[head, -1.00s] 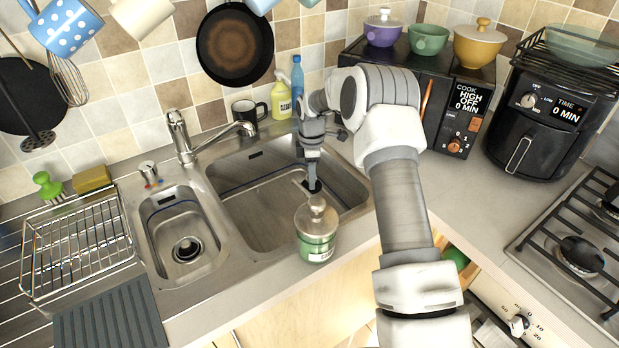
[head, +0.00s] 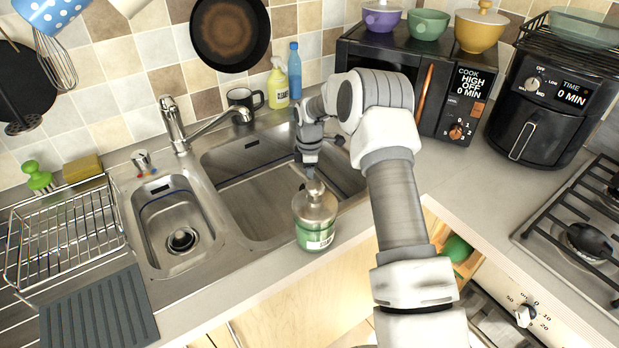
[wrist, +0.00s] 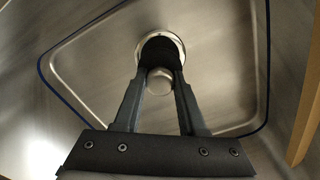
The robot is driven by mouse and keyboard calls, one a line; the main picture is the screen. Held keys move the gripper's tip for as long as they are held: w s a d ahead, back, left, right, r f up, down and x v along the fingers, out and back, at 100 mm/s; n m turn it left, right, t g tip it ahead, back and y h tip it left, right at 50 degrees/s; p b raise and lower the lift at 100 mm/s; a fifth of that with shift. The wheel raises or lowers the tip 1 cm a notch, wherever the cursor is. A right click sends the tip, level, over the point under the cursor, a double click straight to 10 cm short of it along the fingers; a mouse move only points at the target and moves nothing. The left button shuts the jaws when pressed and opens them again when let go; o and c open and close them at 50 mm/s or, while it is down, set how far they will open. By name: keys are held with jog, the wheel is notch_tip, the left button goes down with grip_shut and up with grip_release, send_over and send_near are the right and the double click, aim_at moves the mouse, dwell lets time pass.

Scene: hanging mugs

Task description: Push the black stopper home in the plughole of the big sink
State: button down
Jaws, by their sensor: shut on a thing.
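The big sink (head: 240,205) is the larger steel basin, right of the small one. My gripper (head: 308,165) reaches down into it; its fingertips are hidden behind a green dispenser in the head view. In the wrist view my gripper (wrist: 160,72) is shut on the black stopper (wrist: 160,49). The stopper lies within the pale ring of the plughole (wrist: 161,33). I cannot tell how deep it sits. A pale round knob (wrist: 160,82) shows between the fingers.
The green dispenser (head: 315,220) stands at the sink's front edge, close to my arm. The tap (head: 185,130) reaches over the back of the big sink. A dark mug (head: 243,98), spray bottle (head: 278,83) and blue bottle (head: 295,72) stand behind it.

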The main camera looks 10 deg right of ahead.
jog(key=shift+f+b, duration=1.1)
jog(key=shift+f, duration=0.85)
jog(key=shift+f+b, duration=0.9)
jog(key=shift+f, duration=0.15)
dwell(0.3)
jog(key=shift+c, duration=2)
grip_release()
notch_tip(320, 180, up, 18)
jog(key=p, duration=0.2)
jog(key=shift+f, duration=0.25)
